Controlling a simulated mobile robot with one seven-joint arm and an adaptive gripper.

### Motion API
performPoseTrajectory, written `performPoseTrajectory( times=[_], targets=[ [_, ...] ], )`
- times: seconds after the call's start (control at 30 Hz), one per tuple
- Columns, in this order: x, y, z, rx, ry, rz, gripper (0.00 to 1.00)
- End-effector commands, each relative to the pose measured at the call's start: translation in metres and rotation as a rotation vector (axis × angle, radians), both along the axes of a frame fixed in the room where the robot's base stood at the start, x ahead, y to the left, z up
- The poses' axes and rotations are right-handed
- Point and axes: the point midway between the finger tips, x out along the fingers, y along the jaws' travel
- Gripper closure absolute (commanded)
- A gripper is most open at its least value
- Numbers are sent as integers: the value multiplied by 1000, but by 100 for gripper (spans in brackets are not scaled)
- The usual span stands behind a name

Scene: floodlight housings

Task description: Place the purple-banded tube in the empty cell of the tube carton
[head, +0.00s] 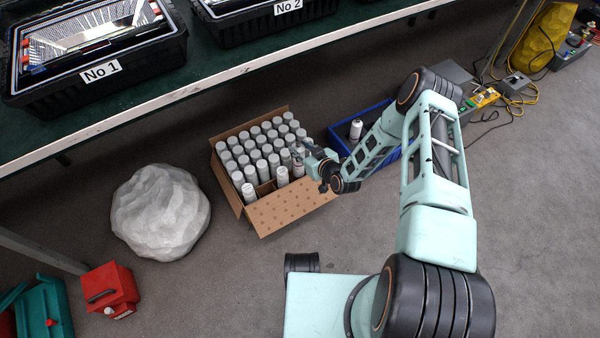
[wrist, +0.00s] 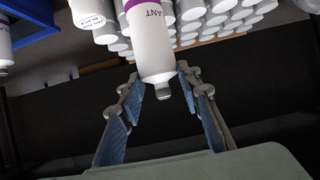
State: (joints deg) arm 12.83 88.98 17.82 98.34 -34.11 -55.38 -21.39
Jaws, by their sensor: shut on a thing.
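The purple-banded tube (wrist: 155,45) is white with dark lettering and a narrow grey end. It hangs between the fingers of my gripper (wrist: 160,85) in the wrist view, and my gripper is shut on it. In the head view my gripper (head: 304,157) is at the right side of the tube carton (head: 290,208), close to the tubes there. The held tube is hard to tell from the carton's tubes in that view. The open carton holds several rows of white, grey-topped tubes. A gap (head: 265,188) shows in its near row, between tubes; its depth is hidden.
A blue crate (head: 338,141) with a white tube (head: 356,129) stands right of the carton. A pale boulder (head: 161,211) lies to its left. A bench edge (head: 215,76) with black bins runs behind. A red can (head: 109,287) stands front left.

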Motion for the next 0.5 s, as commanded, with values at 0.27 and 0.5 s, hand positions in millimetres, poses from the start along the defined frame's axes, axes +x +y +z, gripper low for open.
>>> performPoseTrajectory(
  times=[0.27, 0.5],
  targets=[
    [1, 0, -64, 1, -3, 0, 100],
    [2, 0, -78, 1, -3, 0, 100]
  ],
)
